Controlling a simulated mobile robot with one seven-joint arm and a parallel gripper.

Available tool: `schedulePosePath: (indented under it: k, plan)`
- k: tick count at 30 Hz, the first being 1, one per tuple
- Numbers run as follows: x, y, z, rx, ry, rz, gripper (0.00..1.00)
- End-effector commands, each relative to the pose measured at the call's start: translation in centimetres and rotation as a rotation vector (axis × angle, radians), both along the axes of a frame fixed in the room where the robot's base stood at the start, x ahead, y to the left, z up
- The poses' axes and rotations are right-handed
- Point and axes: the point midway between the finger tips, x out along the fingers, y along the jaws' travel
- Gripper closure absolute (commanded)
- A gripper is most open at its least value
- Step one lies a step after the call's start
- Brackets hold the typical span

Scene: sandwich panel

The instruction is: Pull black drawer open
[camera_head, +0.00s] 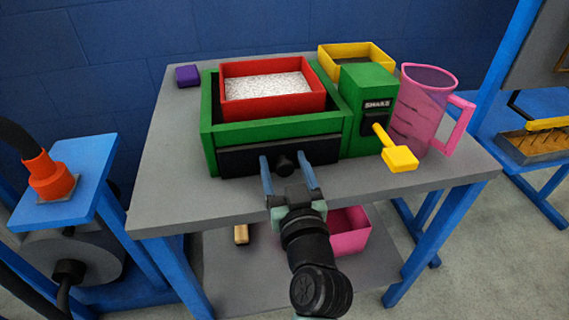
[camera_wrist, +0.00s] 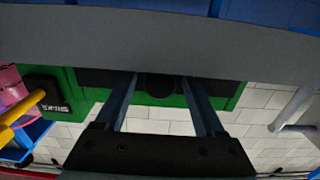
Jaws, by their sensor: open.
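The black drawer (camera_head: 240,162) is the dark front panel low in a green box (camera_head: 208,140) on the grey table. It appears shut, flush with the box. Its round black knob (camera_head: 287,164) sticks out from the front; the knob also shows in the wrist view (camera_wrist: 159,88). My gripper (camera_head: 285,158) is open in front of the drawer, with its two blue fingers on either side of the knob. In the wrist view my gripper (camera_wrist: 160,78) has clear gaps between the knob and both fingers. I cannot tell exactly how deep the fingertips reach.
A red tray (camera_head: 228,108) of white granules sits on the green box. To the right are a green unit (camera_head: 367,80) with a yellow lever (camera_head: 400,158), a pink jug (camera_head: 418,105) and a yellow bin (camera_head: 335,49). A purple block (camera_head: 188,75) stands back left. The table's front-left is clear.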

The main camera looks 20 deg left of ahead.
Motion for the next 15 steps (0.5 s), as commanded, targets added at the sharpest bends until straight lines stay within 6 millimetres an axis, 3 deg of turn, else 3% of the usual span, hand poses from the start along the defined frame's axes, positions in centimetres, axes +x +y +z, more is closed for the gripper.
schedulePosePath:
  k: [2, 13, 15]
  plan:
    - [-0.02, -0.01, -0.01, 0.000, 0.000, 0.000, 0.33]
    - [-0.04, -0.04, -0.01, 0.001, 0.001, 0.000, 0.99]
    - [-0.04, -0.04, -0.02, 0.001, 0.001, 0.000, 1.00]
